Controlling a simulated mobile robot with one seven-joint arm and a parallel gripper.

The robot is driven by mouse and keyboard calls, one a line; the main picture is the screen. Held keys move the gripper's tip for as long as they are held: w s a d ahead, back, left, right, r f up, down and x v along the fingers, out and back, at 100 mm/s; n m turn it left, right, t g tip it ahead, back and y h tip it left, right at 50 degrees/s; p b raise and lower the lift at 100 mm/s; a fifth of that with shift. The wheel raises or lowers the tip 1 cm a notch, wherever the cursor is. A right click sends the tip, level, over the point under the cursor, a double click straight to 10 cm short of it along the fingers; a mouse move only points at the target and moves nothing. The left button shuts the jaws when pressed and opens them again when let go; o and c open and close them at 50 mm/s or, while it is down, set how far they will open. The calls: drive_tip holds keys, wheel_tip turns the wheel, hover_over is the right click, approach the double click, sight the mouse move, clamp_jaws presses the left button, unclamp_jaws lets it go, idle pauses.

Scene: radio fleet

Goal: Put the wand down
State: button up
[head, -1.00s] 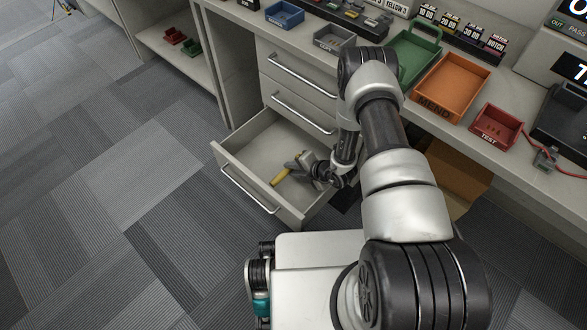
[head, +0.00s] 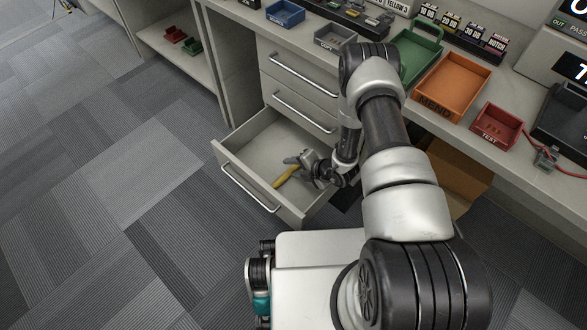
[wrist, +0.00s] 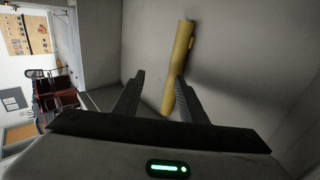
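The yellow wand (head: 285,178) lies inside the open bottom drawer (head: 222,147). In the wrist view the wand (wrist: 178,65) slants past the fingertips, its near end showing between the two fingers and close to the right one. My gripper (head: 298,170) reaches down into the drawer over the wand. In the wrist view my gripper (wrist: 157,84) has its two dark fingers well apart, with a gap on the left side of the wand. Whether the right finger touches the wand I cannot tell.
Two shut drawers (head: 300,75) stand above the open one. The desk top holds a green tray (head: 408,72), an orange tray (head: 425,92) and a red tray (head: 487,140). A cardboard box (head: 462,172) is under the desk on the right. The floor at left is clear.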

drive_tip(key=p+v, duration=0.3)
drive_tip(key=v, duration=0.8)
drive_tip(key=shift+d+r, duration=0.15)
drive_tip(key=shift+r, duration=0.15)
idle(0.6)
